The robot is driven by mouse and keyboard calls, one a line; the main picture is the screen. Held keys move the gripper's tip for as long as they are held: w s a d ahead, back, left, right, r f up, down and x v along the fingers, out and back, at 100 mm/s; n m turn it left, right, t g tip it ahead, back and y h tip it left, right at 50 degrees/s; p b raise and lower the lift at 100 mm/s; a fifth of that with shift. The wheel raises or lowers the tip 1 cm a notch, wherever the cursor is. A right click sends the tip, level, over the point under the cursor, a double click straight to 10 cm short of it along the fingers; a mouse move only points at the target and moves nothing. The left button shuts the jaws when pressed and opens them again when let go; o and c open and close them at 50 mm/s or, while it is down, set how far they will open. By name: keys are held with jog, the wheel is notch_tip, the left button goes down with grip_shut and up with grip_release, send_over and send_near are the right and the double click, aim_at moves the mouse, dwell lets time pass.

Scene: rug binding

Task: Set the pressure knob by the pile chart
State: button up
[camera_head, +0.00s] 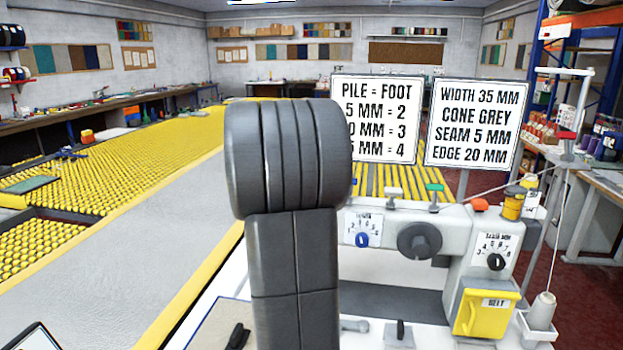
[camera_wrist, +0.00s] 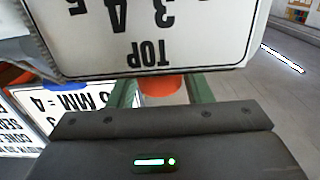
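The pile chart (camera_head: 376,120) stands behind the machine in the head view. My dark arm covers its left edge; the row ending "5 MM = 2" is readable, and lower rows end in 3 and 4. My gripper (camera_wrist: 160,92) is hidden in the head view. In the wrist view its green fingers stand apart on either side of an orange part (camera_wrist: 162,88), perhaps a knob. I cannot tell whether they touch it. An upside-down plate (camera_wrist: 165,35) reading "TOP" and 3, 4, 5 hides the fingertips. No knob labelled pressure is readable.
The sewing machine carries a blue knob (camera_head: 362,240), a dark handwheel (camera_head: 419,241), a black seam knob (camera_head: 496,262) and a yellow belt cover (camera_head: 480,314). A second sign (camera_head: 474,124), a thread stand and a cone (camera_head: 541,311) are at the right.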

jog(key=shift+o, duration=0.9)
jog(key=s+a, duration=0.2)
jog(key=s, duration=1.1)
jog(key=shift+s+a+b, duration=0.3)
jog(key=shift+b, duration=0.05)
jog(key=shift+w, duration=0.15)
jog(key=w+d, duration=0.1)
jog(key=w, duration=0.8)
jog(key=w+d, duration=0.1)
jog(key=w, duration=0.3)
jog(key=shift+w+d+p, duration=0.2)
jog(key=shift+d+p, duration=0.15)
jog(key=shift+s, duration=0.15)
